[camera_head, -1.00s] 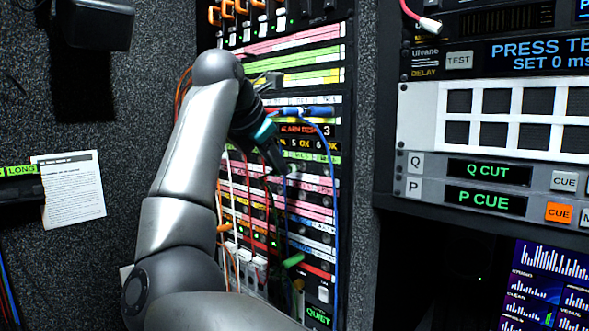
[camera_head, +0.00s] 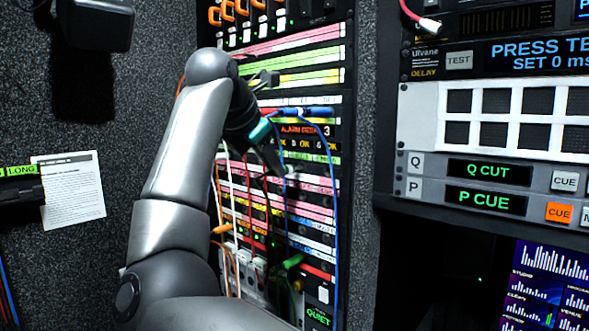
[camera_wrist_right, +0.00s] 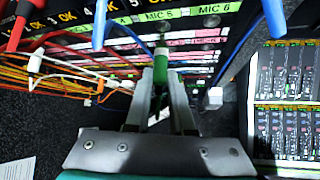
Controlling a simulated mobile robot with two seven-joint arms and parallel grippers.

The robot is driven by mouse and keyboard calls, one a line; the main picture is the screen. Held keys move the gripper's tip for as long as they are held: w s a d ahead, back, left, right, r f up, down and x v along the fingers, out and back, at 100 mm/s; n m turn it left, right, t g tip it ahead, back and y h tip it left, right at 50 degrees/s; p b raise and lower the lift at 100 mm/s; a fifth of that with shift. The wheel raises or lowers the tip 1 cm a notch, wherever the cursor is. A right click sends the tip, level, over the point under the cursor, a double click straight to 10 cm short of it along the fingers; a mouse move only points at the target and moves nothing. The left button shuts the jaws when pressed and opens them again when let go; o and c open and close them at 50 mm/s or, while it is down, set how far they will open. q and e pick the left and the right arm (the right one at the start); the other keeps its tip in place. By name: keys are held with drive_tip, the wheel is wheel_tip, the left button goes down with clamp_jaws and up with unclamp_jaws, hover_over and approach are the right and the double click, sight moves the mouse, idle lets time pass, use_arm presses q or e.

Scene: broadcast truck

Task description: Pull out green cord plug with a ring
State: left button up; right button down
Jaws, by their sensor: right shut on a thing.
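A green cord plug (camera_wrist_right: 160,76) shows in the right wrist view between the two fingers of my right gripper (camera_wrist_right: 160,82), below the MIC 5 label. A pale collar shows at the plug's far end; I cannot tell whether it is the ring or whether the tip is in a socket. My right gripper is shut on this plug. In the head view the same gripper (camera_head: 275,160) is at the patch panel, below the alarm display, and hides the plug. My left gripper is not in view.
The patch panel (camera_head: 300,200) is crowded with cords. A blue cord (camera_head: 334,200) hangs right of my gripper, and white and red cords hang left and below. Another green plug (camera_head: 292,261) is lower down. A console (camera_head: 500,160) stands at the right.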

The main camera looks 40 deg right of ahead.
drive_tip(key=shift+a, duration=0.1)
drive_tip(key=shift+s+a, duration=0.15)
drive_tip(key=shift+a, duration=1.5)
drive_tip(key=shift+s+a, duration=0.15)
drive_tip(key=shift+a, duration=1.35)
